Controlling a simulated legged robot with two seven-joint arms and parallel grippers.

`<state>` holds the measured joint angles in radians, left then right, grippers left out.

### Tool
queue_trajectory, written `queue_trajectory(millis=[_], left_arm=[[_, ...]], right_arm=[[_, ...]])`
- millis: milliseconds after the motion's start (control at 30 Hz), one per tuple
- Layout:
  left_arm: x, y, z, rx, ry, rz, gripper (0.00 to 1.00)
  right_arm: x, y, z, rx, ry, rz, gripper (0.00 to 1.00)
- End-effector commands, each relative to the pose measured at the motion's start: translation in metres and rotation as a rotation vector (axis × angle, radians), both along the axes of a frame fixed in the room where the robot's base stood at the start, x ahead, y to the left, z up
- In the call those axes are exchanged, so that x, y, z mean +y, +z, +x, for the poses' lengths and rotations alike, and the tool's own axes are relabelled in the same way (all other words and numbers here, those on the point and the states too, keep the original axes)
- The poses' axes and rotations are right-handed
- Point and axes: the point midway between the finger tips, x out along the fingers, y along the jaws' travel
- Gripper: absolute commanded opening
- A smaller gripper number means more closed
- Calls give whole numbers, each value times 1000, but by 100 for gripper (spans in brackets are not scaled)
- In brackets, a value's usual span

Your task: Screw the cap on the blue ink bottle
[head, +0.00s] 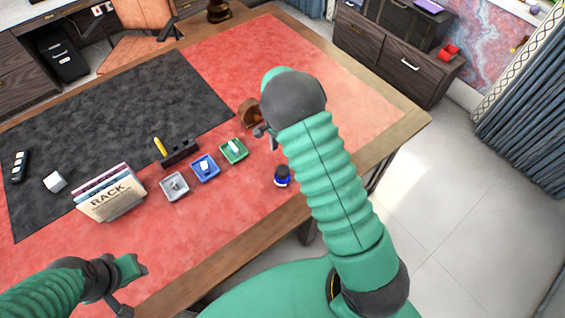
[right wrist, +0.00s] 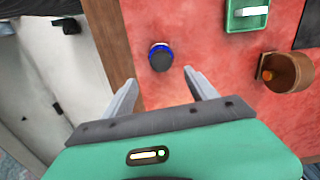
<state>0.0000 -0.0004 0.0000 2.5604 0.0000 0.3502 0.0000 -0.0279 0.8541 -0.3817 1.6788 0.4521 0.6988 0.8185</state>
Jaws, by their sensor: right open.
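The blue ink bottle (head: 282,177) stands upright on the red desk mat near the front edge, just left of my right forearm. It has a dark round top with blue showing around and below it; I cannot tell whether this is a cap or how tightly it sits. In the right wrist view the bottle (right wrist: 160,57) lies just beyond the two fingertips, between their lines and not gripped. My right gripper (right wrist: 160,78) is open and empty; in the head view it is mostly hidden by its arm. My left gripper (head: 130,284) is at the lower left, its jaws unclear.
Small grey (head: 174,187), blue (head: 206,168) and green (head: 234,151) trays stand left of the bottle. A brown cup (right wrist: 289,74) is near my right gripper. A book rack (head: 110,204) and dark pen holder (head: 181,154) stand further left. Red mat around the bottle is clear.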

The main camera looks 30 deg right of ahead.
Motion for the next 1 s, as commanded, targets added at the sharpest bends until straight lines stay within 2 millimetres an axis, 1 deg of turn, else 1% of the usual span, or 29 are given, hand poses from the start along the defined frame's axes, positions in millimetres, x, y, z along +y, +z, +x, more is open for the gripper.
queue_trajectory(millis=[33,200,300,400,500,567,800,867,1000], left_arm=[[0,4,0,0,0,0,36],[0,10,0,0,0,0,36],[0,13,0,0,0,0,36],[0,15,0,0,0,0,36],[0,16,0,0,0,0,36],[0,16,0,0,0,0,36],[0,16,0,0,0,0,36],[0,16,0,0,0,0,36],[0,16,0,0,0,0,36]], right_arm=[[0,-12,0,4,0,0,67],[0,-52,-1,3,1,0,67],[0,-74,-1,1,2,0,67],[0,-90,-1,0,2,0,67],[0,-101,0,-1,3,0,67],[0,-104,0,-2,3,0,67],[0,-105,1,-2,3,-1,67],[0,-105,0,-2,3,-1,60],[0,-105,0,-2,3,-1,42]])
